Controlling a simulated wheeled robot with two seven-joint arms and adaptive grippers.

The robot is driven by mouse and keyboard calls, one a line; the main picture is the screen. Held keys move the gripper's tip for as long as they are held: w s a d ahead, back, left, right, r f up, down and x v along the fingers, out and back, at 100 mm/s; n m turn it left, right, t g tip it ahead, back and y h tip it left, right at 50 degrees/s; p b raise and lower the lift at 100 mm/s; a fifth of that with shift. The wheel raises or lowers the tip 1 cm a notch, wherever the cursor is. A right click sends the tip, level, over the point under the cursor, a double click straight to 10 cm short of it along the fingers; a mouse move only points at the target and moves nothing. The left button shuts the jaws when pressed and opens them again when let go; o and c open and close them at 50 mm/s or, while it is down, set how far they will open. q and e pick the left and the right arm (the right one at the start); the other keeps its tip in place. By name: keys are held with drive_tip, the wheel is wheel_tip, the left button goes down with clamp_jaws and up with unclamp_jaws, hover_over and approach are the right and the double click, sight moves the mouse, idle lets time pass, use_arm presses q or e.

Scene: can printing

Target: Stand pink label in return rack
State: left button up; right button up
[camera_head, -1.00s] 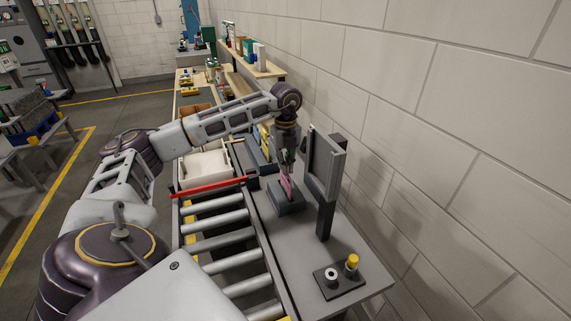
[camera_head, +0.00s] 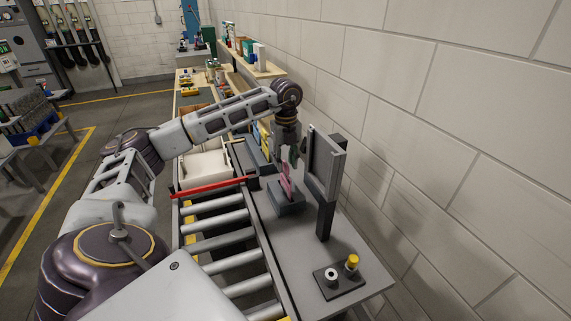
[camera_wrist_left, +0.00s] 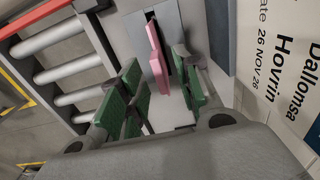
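The pink label (camera_head: 285,181) stands upright in a dark grey slotted block (camera_head: 289,209) on the grey bench, apparently the return rack. My left gripper (camera_head: 294,155) is just above and behind the label in the head view, pointing down. In the left wrist view, its green-padded fingers (camera_wrist_left: 158,98) are spread apart. The pink label also shows in the left wrist view (camera_wrist_left: 157,57), beyond the fingertips and clear of both pads. The label's lower edge in the slot is hard to make out. My right gripper is not in view.
A grey panel on a dark post (camera_head: 325,165) stands close right of the gripper. Yellow and blue pieces (camera_head: 264,138) stand behind it. A roller conveyor (camera_head: 225,240) with a red bar (camera_head: 210,188) lies left. A small base with a yellow-topped peg (camera_head: 351,264) sits in front.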

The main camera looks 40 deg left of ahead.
use_arm(q)
wheel_tip(320, 180, up, 11)
drive_tip(key=shift+f, duration=0.2)
idle(0.4)
drive_tip(key=shift+r, duration=0.15)
idle(1.0)
wheel_tip(320, 180, up, 9)
drive_tip(key=p, duration=0.9)
drive_tip(key=shift+r+p, duration=0.5)
drive_tip(key=shift+p, duration=0.1)
